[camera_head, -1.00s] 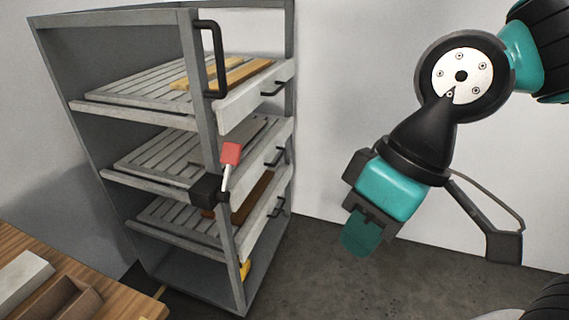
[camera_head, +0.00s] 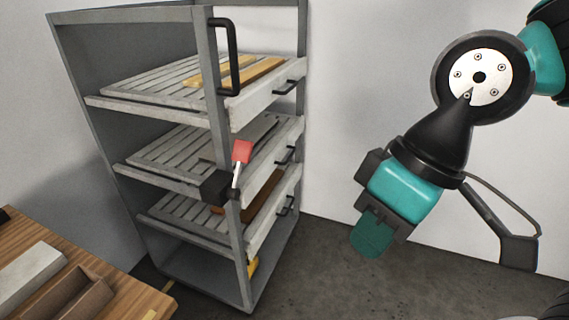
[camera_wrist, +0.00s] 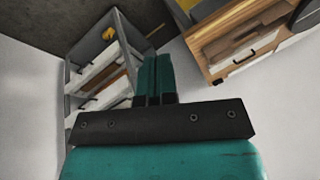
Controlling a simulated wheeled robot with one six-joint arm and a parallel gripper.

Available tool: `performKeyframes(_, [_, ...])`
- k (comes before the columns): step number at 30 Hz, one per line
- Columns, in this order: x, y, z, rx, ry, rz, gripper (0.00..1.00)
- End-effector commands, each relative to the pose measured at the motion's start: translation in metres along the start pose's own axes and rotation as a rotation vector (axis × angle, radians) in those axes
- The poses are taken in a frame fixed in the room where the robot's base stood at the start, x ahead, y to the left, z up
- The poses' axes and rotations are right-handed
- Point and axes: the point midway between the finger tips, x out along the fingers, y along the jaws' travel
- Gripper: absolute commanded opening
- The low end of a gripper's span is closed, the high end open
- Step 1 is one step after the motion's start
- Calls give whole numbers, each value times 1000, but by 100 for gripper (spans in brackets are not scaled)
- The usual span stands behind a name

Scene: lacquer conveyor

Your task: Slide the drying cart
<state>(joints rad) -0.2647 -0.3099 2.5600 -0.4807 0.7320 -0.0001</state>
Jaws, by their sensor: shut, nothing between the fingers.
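The drying cart (camera_head: 233,158) is a grey metal rack with three slatted shelves, standing at the left of the head view. A black vertical handle (camera_head: 236,58) is on its near upright. A red-tipped lever (camera_head: 242,151) on a black block sits lower on the same upright. The cart also shows in the wrist view (camera_wrist: 70,78), tilted at the upper left. My gripper (camera_head: 371,236) is to the right of the cart, apart from it, over the floor and pointing down. Its teal fingers are shut and empty, and they also show in the wrist view (camera_wrist: 154,80).
A wooden bench (camera_head: 133,301) with a grey block (camera_head: 30,272) and a brown open box (camera_head: 80,300) is at the lower left. The shelves hold yellow and brown boards. Dark floor (camera_head: 320,265) lies free between cart and gripper. A pale wall stands behind.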

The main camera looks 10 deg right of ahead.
Motion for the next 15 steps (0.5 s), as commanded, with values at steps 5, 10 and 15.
performKeyframes(5, [0,0,0,0,0,0,9])
performKeyframes(10, [0,0,-1,-4,4,-3,43])
performKeyframes(15, [-2,-2,-43,-129,142,-89,43])
